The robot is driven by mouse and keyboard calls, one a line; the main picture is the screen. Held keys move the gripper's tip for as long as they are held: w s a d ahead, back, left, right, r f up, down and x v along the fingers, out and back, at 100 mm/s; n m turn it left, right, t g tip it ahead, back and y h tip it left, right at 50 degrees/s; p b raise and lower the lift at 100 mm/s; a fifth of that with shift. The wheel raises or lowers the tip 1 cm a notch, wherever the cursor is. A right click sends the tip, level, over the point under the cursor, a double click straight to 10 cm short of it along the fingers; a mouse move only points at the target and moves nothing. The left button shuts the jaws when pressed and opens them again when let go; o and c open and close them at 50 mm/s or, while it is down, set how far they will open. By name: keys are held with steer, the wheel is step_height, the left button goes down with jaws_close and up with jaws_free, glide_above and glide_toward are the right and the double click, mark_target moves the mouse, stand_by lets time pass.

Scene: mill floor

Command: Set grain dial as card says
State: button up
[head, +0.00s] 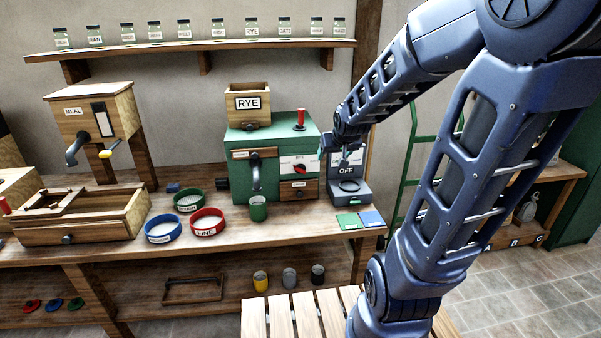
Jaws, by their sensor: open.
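The green mill (273,141) stands on the bench with a bin labelled RYE (248,104) on top. A dial with a red knob (299,169) sits on a white panel at the right of its front; the panel's marks are too small to read. A green card (350,221) and a blue card (371,218) lie at the bench's front right; I cannot read them or tell which card is meant. My gripper (333,153) is open, right of and slightly above the dial, apparently empty. My arm partly hides the area behind it.
A device reading OFF (346,171) stands right of the mill, below my gripper. A green cup (258,208) and green, blue and red (207,222) rings stand in front. A slatted surface (290,318) is nearer.

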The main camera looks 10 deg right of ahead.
steer(key=w+a+f+t+y, duration=0.1)
steer(key=w+a+f+t, duration=0.25)
steer(key=w+f, duration=0.65)
steer(key=m+t+y, duration=0.1)
steer(key=m+t, duration=0.1)
steer(key=t, duration=0.2)
glide_toward(301, 171)
steer(key=a+r, duration=0.2)
steer(key=shift+s+f+m+t+h, duration=0.85)
steer(key=shift+f+m+t+h, duration=0.35)
steer(key=shift+f+m, duration=0.9)
steer(key=w, duration=1)
steer(key=shift+w+d+r, duration=0.15)
steer(key=shift+w+d, duration=0.1)
steer(key=shift+w, duration=0.15)
steer(key=shift+c, duration=0.2)
steer(key=c, duration=0.9)
